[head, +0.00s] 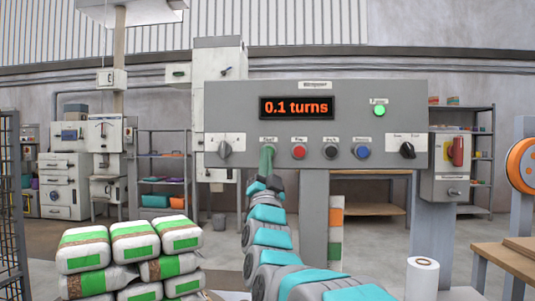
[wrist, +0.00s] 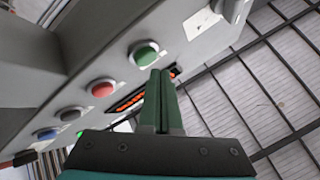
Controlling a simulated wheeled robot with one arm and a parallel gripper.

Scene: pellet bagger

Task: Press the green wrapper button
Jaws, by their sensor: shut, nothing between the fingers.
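The green button (wrist: 145,54) sits on the grey control panel (head: 345,105), and in the wrist view it is in plain sight just beyond my fingertips. My gripper (wrist: 160,72) has its two green fingers together with nothing between them. The tips appear very close to the button, slightly to one side of it in the wrist picture; I cannot tell whether they touch it. The panel display (head: 296,107) reads "0.1 turns".
A red button (head: 299,152), a dark button (head: 331,151) and a blue button (head: 363,152) line the panel to the right. A green lamp (head: 379,111) is lit. Stacked bags (head: 135,240) stand at lower left.

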